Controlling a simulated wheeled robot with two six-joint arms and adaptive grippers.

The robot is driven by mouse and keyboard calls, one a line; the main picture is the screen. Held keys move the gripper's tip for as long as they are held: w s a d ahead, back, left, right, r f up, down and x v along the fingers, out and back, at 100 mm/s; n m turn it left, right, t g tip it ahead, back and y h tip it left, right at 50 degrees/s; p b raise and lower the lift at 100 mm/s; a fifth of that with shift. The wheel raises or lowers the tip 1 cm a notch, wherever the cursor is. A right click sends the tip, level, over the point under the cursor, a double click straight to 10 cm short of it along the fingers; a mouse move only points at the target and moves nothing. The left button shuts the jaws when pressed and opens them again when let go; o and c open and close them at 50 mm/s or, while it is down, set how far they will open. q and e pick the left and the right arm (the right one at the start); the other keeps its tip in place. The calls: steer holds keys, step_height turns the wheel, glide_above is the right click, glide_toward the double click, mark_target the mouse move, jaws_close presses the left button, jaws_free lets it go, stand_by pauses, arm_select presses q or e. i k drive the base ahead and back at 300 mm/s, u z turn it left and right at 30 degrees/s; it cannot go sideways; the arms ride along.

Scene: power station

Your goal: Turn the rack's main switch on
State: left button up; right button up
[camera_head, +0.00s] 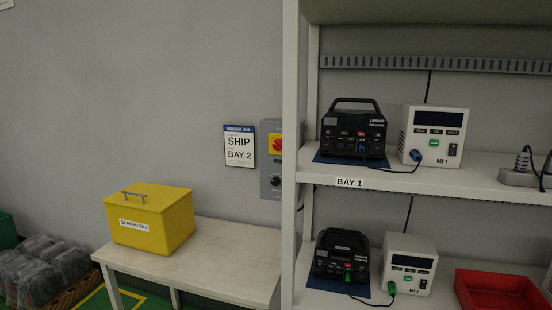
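The rack (290,150) stands on the right, with a shelf labelled BAY 1 and a lower shelf. A grey switch box (271,215) is on the wall just left of the rack's post, partly hidden by the post. Its upper part carries a red rotary switch on a yellow plate (275,143); a black round knob (275,181) sits below it. The switch's exact position is too small to tell. Neither of my grippers shows in this view.
The BAY 1 shelf holds a black power unit (352,132) cabled to a white charger (433,136). Below are another power unit (341,256), charger (409,264) and red tray (497,290). A yellow quarantine box (150,218) sits on a table (225,250). A wall sign (239,147) reads SHIP BAY 2.

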mark_target(277, 144)
steer(key=u, duration=0.15)
steer(key=k, duration=0.45)
steer(key=z, duration=1.25)
steer(key=i, duration=2)
steer(key=u, duration=0.65)
